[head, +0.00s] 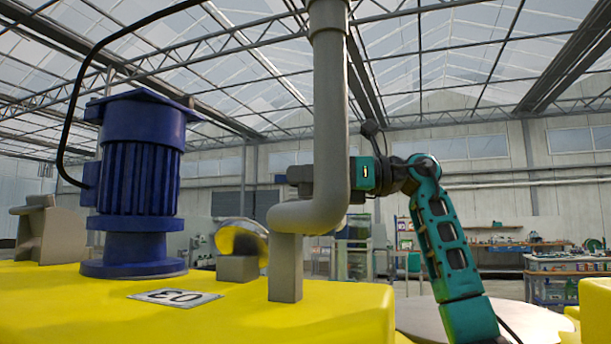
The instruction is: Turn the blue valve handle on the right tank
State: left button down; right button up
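A yellow tank top (90,318) fills the lower left, with an upside-down "03" label (175,297). A second yellow body (594,308) shows at the right edge. I cannot make out a blue valve handle on either. My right arm, teal and black, rises from the lower right and bends left behind the grey pipe (331,110). Part of my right gripper (298,180) shows just left of the pipe; the pipe hides much of it. Whether its fingers are open, or touch anything, cannot be told. My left gripper is out of view.
A large blue motor (139,180) with a black cable stands on the yellow top. A grey post (285,268) supports the pipe's bend. A yellow and grey rounded part (241,240) sits behind. Benches and shelves (500,248) stand far back at right.

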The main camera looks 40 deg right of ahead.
jog(key=shift+o, duration=0.3)
jog(key=v, duration=1.3)
jog(key=shift+a, duration=0.1)
